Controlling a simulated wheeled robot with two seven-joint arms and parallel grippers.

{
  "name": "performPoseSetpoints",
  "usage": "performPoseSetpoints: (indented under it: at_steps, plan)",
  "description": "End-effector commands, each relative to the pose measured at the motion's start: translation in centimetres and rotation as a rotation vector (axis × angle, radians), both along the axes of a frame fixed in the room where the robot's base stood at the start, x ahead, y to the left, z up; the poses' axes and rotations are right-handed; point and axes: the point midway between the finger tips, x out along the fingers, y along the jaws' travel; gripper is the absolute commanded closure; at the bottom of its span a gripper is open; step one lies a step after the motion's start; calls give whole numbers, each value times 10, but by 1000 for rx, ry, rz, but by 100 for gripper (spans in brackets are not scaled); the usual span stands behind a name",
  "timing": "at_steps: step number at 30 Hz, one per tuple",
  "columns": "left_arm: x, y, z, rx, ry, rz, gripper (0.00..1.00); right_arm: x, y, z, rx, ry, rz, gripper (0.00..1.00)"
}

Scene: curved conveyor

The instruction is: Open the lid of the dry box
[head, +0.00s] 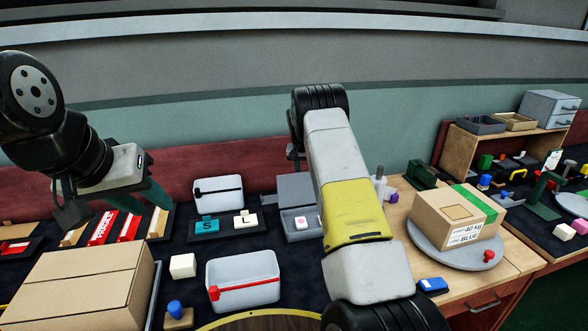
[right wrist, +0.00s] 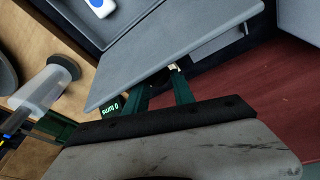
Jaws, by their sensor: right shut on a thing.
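The dry box appears to be the grey box (head: 300,232) at the centre of the table in the head view, partly covered by my right arm. Its flat grey lid (head: 295,190) stands raised at its back. In the right wrist view the lid (right wrist: 185,45) crosses the picture at a slant, with the open box interior (right wrist: 70,22) beside it. My right gripper (right wrist: 160,91) has its green fingers at the lid's edge and is shut on it; the exact contact is partly hidden. My left gripper (head: 132,202) hangs at the left, its green fingers apart and empty.
A white bin with a red handle (head: 243,280) and a white cube (head: 183,266) stand in front. A large cardboard box (head: 80,285) is at left. A labelled carton (head: 455,220) sits on a round grey plate (head: 425,247) at right. Lettered blocks (head: 207,225) lie left of the box.

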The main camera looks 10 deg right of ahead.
Motion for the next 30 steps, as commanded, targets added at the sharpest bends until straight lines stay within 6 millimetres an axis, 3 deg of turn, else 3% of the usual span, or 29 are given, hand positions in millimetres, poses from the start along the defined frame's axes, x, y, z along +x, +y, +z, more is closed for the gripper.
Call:
performPoseSetpoints:
  at_steps: [1,11,12,15,30]
  plan:
    - [0,0,0,0,0,0,64,4,15,-4,17,-7,11,100]
    - [0,0,0,0,0,0,64,3,15,-5,18,-6,12,100]
    - [0,0,0,0,0,0,64,3,15,-5,18,-6,12,68]
    - [0,0,0,0,0,0,64,3,14,-4,17,-5,12,49]
    - [0,0,0,0,0,0,64,2,9,-2,11,-1,7,49]
